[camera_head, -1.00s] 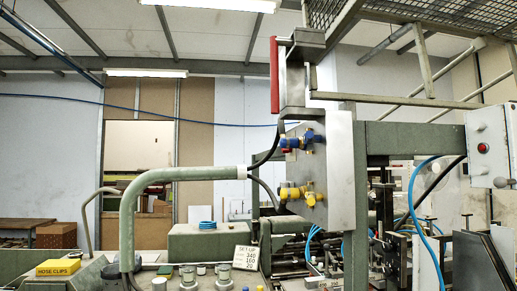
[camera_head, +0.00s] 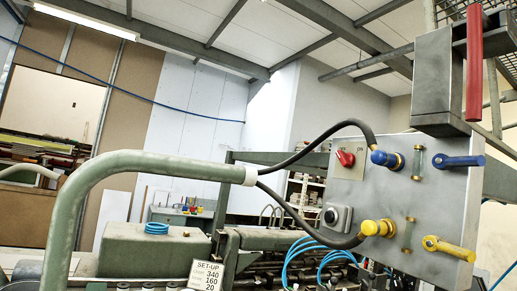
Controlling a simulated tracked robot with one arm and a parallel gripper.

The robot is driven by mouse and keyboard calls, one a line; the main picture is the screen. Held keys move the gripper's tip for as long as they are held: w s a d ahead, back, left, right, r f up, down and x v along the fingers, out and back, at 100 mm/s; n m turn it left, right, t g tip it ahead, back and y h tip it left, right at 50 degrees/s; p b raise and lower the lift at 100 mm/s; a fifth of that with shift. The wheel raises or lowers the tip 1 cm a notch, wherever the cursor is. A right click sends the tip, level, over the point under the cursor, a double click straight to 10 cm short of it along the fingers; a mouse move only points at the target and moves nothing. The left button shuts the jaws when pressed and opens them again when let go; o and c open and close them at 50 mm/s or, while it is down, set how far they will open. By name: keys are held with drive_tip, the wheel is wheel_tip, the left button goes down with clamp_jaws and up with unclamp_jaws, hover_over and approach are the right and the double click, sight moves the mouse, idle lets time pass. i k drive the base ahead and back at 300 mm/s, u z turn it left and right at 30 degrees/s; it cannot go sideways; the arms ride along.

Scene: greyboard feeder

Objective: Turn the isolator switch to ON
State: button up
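A red rotary switch (camera_head: 345,158) sits on a small pale plate at the upper left of the grey metal panel (camera_head: 385,205), right of centre. It looks like the isolator switch. Its red handle is tilted, and the marks on its plate are too small to read. A black hose passes close above it. My gripper does not show in this view.
A blue lever (camera_head: 458,160) and a yellow lever (camera_head: 448,247) stick out at the panel's right. Black hoses join a blue fitting (camera_head: 386,158) and a yellow fitting (camera_head: 376,228). A red handle (camera_head: 474,62) hangs above.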

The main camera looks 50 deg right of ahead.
sight(347, 159)
drive_tip(key=z, duration=0.2)
drive_tip(key=i, duration=1.05)
drive_tip(key=z, duration=0.6)
